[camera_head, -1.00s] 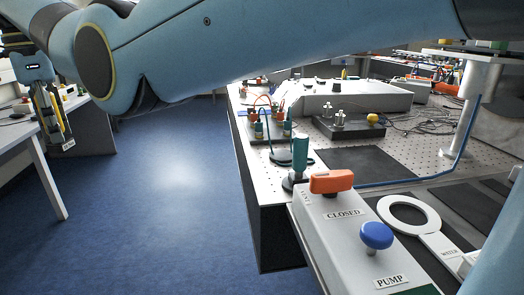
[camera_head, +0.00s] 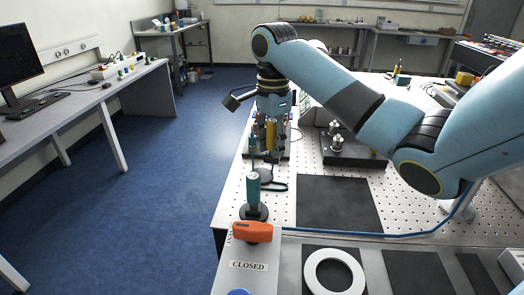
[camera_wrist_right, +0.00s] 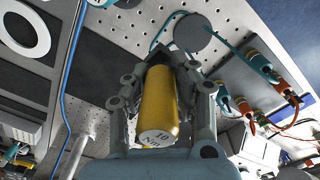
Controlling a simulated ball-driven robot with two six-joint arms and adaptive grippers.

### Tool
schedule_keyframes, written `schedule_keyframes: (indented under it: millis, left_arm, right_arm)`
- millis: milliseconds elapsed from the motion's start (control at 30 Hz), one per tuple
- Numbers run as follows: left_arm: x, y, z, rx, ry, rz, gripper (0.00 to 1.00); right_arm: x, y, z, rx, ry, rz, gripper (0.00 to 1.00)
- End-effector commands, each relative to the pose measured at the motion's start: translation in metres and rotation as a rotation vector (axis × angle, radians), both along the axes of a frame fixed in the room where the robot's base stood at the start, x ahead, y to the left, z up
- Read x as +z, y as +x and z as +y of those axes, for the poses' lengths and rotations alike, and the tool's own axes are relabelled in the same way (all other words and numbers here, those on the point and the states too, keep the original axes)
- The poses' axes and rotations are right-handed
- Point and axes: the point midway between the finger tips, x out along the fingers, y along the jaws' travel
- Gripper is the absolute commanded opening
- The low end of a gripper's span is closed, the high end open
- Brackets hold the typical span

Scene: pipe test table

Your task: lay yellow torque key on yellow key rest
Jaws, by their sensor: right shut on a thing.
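The yellow torque key (camera_wrist_right: 159,105) is a yellow cylinder marked "10 Nm" on its pale end. My right gripper (camera_wrist_right: 160,75) is shut on it, one finger on each side. In the head view the key (camera_head: 271,133) hangs roughly upright under my right gripper (camera_head: 271,118), over the left part of the perforated table. The key's lower end is hard to make out there. I cannot pick out the yellow key rest for certain in either view. My left gripper is not in view.
A teal-handled tool (camera_head: 253,190) stands on a round dark base near the table's left edge. Teal and orange fittings (camera_wrist_right: 258,64) with wires lie near my right gripper. A dark mat (camera_head: 338,205) is bare. An orange valve handle (camera_head: 252,231) is in front.

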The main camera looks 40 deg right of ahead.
Motion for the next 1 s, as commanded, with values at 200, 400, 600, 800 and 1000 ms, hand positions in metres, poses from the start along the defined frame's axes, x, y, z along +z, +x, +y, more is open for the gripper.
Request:
schedule_keyframes:
  millis: [200, 400, 600, 800, 1000]
  left_arm:
    - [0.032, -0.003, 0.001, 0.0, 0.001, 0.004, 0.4]
    - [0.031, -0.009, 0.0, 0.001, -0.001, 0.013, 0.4]
    - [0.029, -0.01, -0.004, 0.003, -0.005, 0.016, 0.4]
    - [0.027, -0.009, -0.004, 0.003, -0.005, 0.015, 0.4]
    - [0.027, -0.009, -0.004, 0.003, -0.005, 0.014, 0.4]
  right_arm:
    - [0.028, -0.056, -0.013, 0.107, -0.002, -0.003, 0.0]
    - [0.017, -0.044, -0.011, 0.126, 0.01, -0.008, 0.0]
    - [-0.013, 0.006, -0.011, 0.125, 0.011, -0.006, 0.0]
    - [-0.035, 0.042, -0.014, 0.125, 0.006, -0.006, 0.0]
    - [-0.045, 0.053, -0.014, 0.128, 0.004, -0.004, 0.0]
